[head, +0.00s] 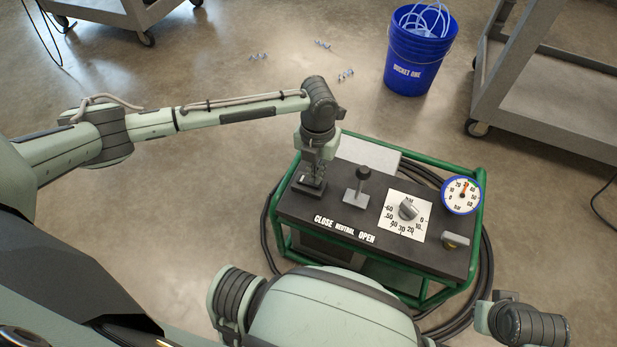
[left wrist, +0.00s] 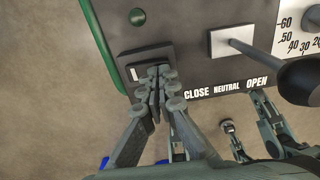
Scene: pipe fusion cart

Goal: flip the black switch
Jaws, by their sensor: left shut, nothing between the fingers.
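The black switch (head: 309,186) is a dark rocker in a black housing at the left end of the cart's control panel (head: 338,212). In the left wrist view the switch (left wrist: 136,74) shows a small white mark on its left part; its right part is hidden behind my fingers. My left gripper (head: 312,178) points down over the switch, shut and empty. In the left wrist view its fingertips (left wrist: 158,78) are together at the switch's near right side; I cannot tell whether they touch it. My right gripper is not in view.
Right of the switch stands a lever with a black knob (head: 363,173) above the CLOSE, NEUTRAL, OPEN labels. Farther right are a dial knob (head: 408,208), a round gauge (head: 461,195) and a small handle (head: 455,240). A green frame (head: 283,188) surrounds the panel. A blue bucket (head: 418,60) stands behind.

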